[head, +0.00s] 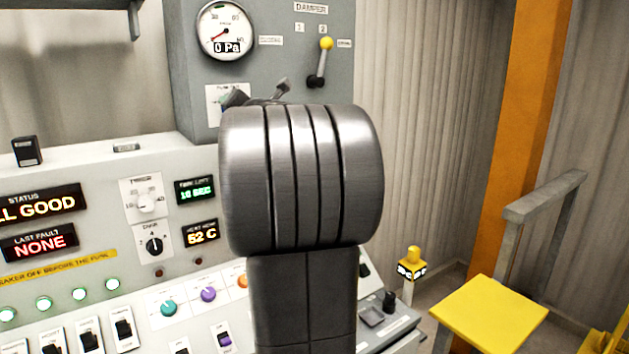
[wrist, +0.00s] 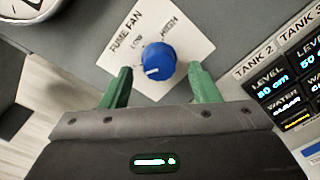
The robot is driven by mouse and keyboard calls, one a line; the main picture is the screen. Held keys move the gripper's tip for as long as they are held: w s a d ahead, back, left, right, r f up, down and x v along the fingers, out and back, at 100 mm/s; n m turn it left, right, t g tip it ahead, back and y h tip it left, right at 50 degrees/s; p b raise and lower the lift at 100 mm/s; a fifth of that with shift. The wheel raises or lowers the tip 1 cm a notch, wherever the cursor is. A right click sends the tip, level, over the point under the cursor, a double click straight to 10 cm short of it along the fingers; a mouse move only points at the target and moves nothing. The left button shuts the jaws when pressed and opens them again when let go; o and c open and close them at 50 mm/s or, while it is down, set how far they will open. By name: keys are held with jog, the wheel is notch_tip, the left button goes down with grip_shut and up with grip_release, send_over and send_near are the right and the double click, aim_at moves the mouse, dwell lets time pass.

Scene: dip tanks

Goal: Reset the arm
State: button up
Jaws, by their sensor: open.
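My gripper (wrist: 160,88) shows in the wrist view with two green fingers spread apart, open and empty. The blue fume fan knob (wrist: 158,60) on its white plate, marked LOW and HIGH, lies between and just beyond the fingertips. I cannot tell whether the fingers touch it. In the head view my grey arm fills the middle and hides most of the gripper and the knob. Part of the white fan plate (head: 214,104) shows at the arm's upper left.
A grey cabinet carries a gauge (head: 225,31) reading 0 Pa and a yellow-tipped damper lever (head: 326,44). The control panel (head: 100,165) has displays, knobs and switches. A yellow platform (head: 489,312) and orange post (head: 524,110) stand at right.

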jog(key=shift+w+a, duration=0.4)
jog(key=shift+w, duration=0.15)
jog(key=v, duration=1.4)
jog(key=w+a+m+p, duration=0.7)
jog(key=w+m, duration=0.4)
jog(key=m, duration=0.6)
jog(key=shift+w+a+m+y+p, duration=0.2)
jog(key=shift+w+m+y+p, duration=0.2)
jog(key=shift+p, duration=0.05)
jog(key=shift+d, duration=0.1)
